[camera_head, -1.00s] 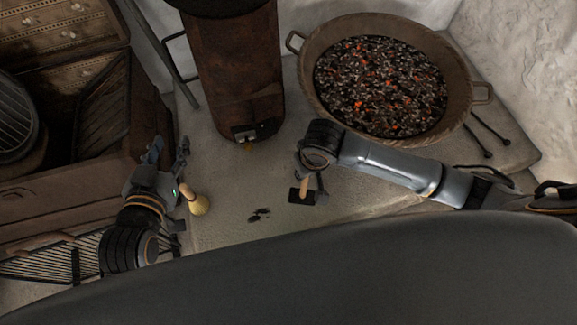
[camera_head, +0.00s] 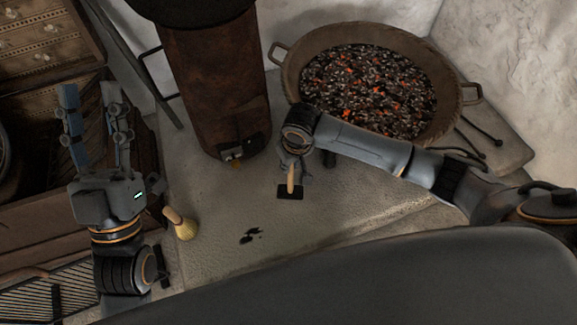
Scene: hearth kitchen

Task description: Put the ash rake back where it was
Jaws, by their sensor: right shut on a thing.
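The ash rake (camera_head: 291,193) has a short wooden handle and a small flat black head. My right gripper (camera_head: 290,168) is shut on its handle, with the head hanging down over the pale stone slab. I cannot tell whether the head touches the slab. My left gripper (camera_head: 97,125) is open and empty at the left, its fingers pointing toward the top of the picture.
A wide pan of embers (camera_head: 375,85) stands beyond my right gripper. A rusty cylinder (camera_head: 213,85) with a tap stands left of it. A yellow brush (camera_head: 184,227) and a dark smudge (camera_head: 250,236) are on the slab (camera_head: 330,225). Black-tipped rods (camera_head: 480,140) lie right.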

